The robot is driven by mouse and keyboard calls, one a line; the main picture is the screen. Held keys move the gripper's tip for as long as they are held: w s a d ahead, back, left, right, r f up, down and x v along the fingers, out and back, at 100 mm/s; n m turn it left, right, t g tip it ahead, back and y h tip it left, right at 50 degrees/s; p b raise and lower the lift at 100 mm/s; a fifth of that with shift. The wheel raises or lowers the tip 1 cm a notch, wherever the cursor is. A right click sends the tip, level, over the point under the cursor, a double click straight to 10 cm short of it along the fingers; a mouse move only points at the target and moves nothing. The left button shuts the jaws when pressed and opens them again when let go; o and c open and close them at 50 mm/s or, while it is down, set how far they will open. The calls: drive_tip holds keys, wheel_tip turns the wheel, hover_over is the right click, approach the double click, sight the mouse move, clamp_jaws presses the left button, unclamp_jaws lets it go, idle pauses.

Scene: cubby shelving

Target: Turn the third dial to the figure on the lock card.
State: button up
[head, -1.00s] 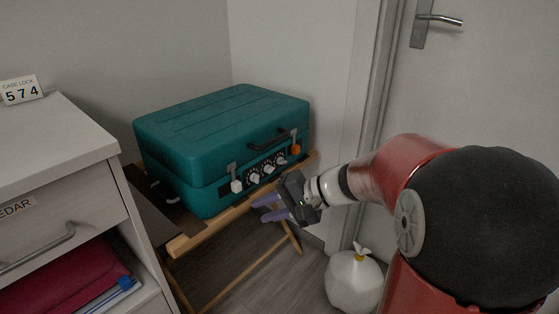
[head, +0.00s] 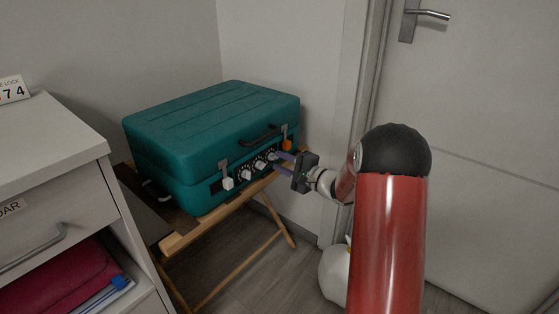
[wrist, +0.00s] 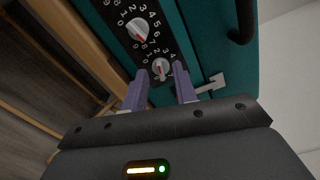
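The teal case (head: 205,125) lies closed on a wooden stand, with a row of numbered dials on its front. The third dial (head: 271,156) is the rightmost; in the wrist view it (wrist: 160,68) has a white knob with a red mark and a ring of figures. I cannot tell its reading. My gripper (head: 277,161) is open at the dial, and in the wrist view its purple fingers (wrist: 160,82) flank the knob, apparently without gripping it. The lock card (head: 13,90) on the cabinet is cut off at the picture's edge; "7 4" shows.
The neighbouring dial (wrist: 138,30) is close by. A pale latch (wrist: 212,85) lies near one finger, and the black handle (head: 262,136) is above the dials. The wooden stand (head: 215,223) runs below. A white bag (head: 334,272) is on the floor, and a door (head: 480,110) stands right.

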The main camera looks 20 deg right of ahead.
drive_tip(key=shift+w+a, duration=0.4)
drive_tip(key=shift+w, duration=0.1)
clamp_jaws()
drive_tip(key=shift+m, duration=0.3)
